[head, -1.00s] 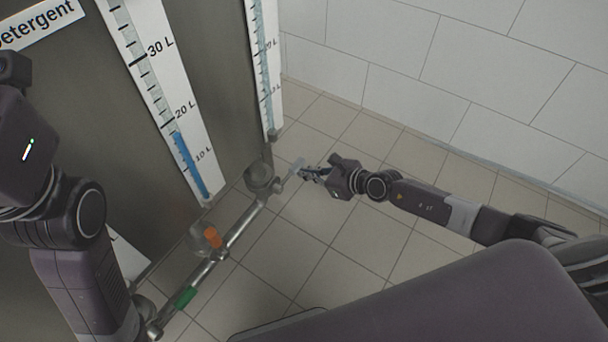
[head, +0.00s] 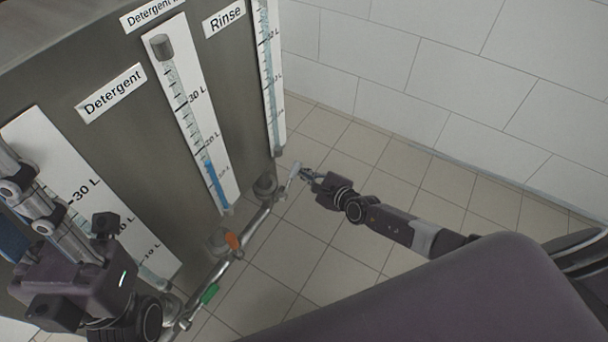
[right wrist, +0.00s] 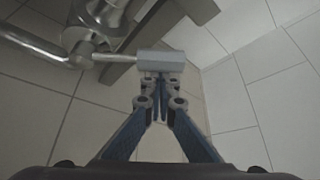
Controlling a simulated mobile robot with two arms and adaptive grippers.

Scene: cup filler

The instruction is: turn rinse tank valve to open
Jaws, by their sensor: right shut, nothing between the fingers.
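The rinse tank valve's handle (head: 293,175) is a pale grey lever at the far end of the pipe, below the Rinse gauge. In the right wrist view its grey end block (right wrist: 161,61) sits on a thin stem from the metal valve body (right wrist: 92,42). My right gripper (head: 309,174) is shut and empty, just right of the handle. In the right wrist view its fingertips (right wrist: 161,78) meet the block's lower edge; I cannot tell whether they touch. My left gripper (head: 22,190) is at the left, in front of the Detergent gauge; its jaw opening is unclear.
The steel tank (head: 110,50) fills the left, with label plates and gauges. An orange valve handle (head: 232,240) and a green one (head: 209,293) sit nearer along the pipe. Tiled floor (head: 330,240) lies clear right of the pipe; a white wall (head: 450,80) stands behind.

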